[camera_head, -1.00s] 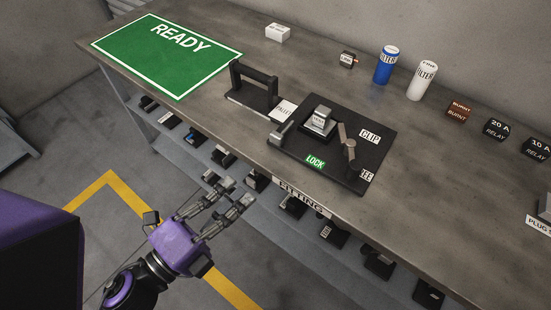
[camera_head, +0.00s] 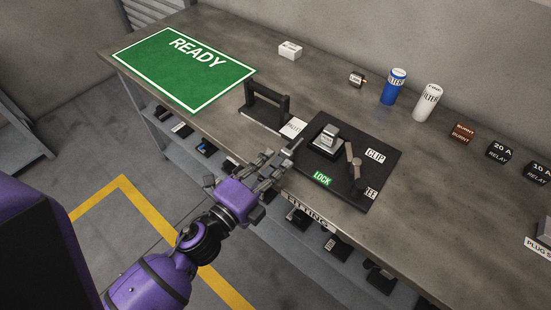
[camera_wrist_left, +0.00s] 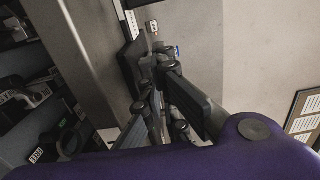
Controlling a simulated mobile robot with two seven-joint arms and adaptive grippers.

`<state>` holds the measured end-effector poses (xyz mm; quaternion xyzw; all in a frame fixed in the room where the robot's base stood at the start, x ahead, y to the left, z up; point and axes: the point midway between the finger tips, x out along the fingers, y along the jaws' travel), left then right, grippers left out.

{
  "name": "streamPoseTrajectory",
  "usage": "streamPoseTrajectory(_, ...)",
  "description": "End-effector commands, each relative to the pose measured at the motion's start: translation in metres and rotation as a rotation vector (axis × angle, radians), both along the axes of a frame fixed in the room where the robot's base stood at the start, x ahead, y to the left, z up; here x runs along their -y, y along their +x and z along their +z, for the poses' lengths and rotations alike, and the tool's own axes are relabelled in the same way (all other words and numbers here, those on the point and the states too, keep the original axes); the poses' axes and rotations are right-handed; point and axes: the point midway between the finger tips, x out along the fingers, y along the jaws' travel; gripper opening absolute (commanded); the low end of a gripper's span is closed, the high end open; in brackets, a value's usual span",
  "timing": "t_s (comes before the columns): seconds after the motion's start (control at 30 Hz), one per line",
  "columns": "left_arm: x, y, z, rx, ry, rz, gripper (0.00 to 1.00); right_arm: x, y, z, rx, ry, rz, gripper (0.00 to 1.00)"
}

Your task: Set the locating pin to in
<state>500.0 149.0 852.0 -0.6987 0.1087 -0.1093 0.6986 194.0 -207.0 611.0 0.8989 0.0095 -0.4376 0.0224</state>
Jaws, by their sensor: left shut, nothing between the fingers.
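A black plate (camera_head: 372,138) lies on the bench with CLIP and green LOCK labels and a partly cut-off label. A grey metal block (camera_head: 327,139) sits on it, and a tilted grey lever (camera_head: 354,160) stands on its right half. A small grey cylindrical piece (camera_head: 297,145) shows at the plate's left edge; I cannot tell for sure that it is the locating pin or how it is set. My left gripper (camera_head: 279,158) is shut and empty, its fingertips close to that piece; contact is unclear. The wrist view shows its dark fingers (camera_wrist_left: 155,85). My right gripper is out of view.
A black handle (camera_head: 267,103) stands left of the plate, near the green READY mat (camera_head: 185,68). Blue (camera_head: 394,87) and white (camera_head: 428,103) filters and several small blocks line the back. A shelf of parts runs below the bench's front edge.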

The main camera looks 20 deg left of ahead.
Motion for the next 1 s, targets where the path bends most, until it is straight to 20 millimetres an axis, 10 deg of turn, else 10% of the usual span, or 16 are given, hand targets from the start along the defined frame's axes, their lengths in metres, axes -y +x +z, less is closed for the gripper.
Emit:
streamPoseTrajectory(0.47,0.003,0.008,0.0,0.0,0.0,-0.001,0.0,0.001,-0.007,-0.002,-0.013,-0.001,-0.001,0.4)
streamPoseTrajectory(1.0,0.022,0.068,0.0,0.0,0.0,-0.001,0.0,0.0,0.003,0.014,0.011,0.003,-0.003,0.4)
